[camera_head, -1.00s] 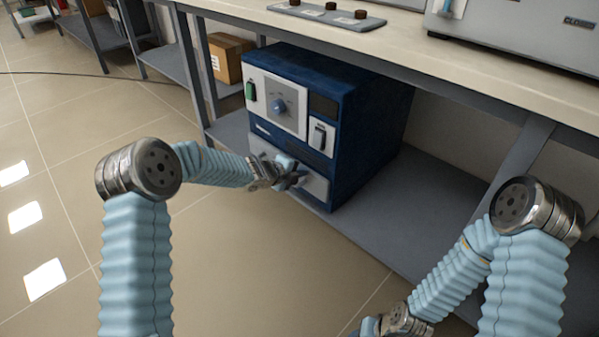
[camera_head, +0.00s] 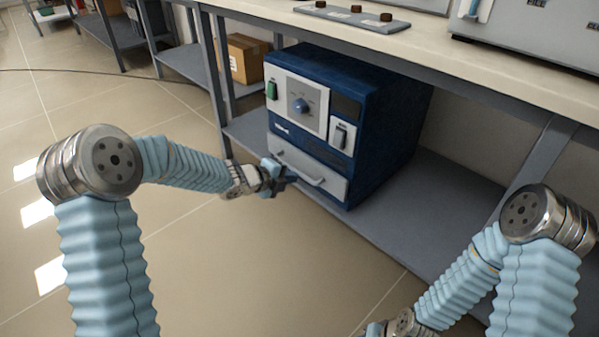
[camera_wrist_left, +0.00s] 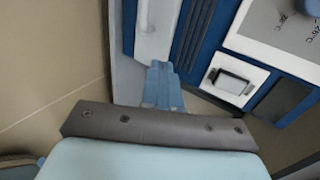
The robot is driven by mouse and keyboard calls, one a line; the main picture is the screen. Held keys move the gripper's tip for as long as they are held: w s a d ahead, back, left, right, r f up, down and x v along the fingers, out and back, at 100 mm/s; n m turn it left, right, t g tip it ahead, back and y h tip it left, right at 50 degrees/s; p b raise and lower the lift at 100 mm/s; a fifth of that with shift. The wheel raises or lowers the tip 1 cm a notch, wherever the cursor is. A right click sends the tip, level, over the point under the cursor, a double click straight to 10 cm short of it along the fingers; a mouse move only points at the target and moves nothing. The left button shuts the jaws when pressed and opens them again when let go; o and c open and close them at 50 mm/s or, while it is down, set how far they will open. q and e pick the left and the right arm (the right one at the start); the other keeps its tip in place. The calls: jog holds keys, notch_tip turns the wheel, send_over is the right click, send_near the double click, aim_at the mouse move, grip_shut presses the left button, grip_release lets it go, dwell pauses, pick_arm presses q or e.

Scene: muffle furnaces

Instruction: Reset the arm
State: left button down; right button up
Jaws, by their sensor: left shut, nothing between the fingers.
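My left arm comes in from the left in the head view. Its gripper (camera_head: 277,178) is shut and empty, in front of the lower left of the blue muffle furnace (camera_head: 385,125). In the left wrist view the shut fingers (camera_wrist_left: 162,88) point toward the furnace's lower front and its white handle (camera_wrist_left: 155,28). In the head view the grey lower door (camera_head: 330,184) of the furnace looks shut, and its handle shows to the right of the gripper. My right arm is at the lower right of the head view. Its fingers are out of the picture.
The furnace stands on a grey lower shelf (camera_head: 440,205) under a pale bench top (camera_head: 420,48). A bench leg (camera_head: 215,75) stands left of the furnace. A cardboard box (camera_head: 246,58) lies behind it. The tiled floor (camera_head: 240,260) between my arms is clear.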

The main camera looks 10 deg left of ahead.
pick_arm(q)
jog(key=s+d+f+n+g+y, duration=0.1)
jog(key=s+f+n+g, duration=0.2)
jog(key=s+f+n, duration=1.05)
jog(key=s+f+n+g+y, duration=0.1)
jog(key=s+f+n+g, duration=0.1)
jog(key=s+f+n, duration=0.5)
jog(key=s+f+n+g+y, duration=0.1)
jog(key=s+f+n+g, duration=0.3)
jog(key=s, duration=0.6)
notch_tip(320, 180, up, 12)
jog(key=s+n+p, duration=0.2)
jog(key=n+p, duration=0.1)
jog(key=p, duration=1)
jog(key=shift+s+f, duration=0.15)
jog(key=shift+s, duration=0.2)
jog(key=shift+a, duration=0.1)
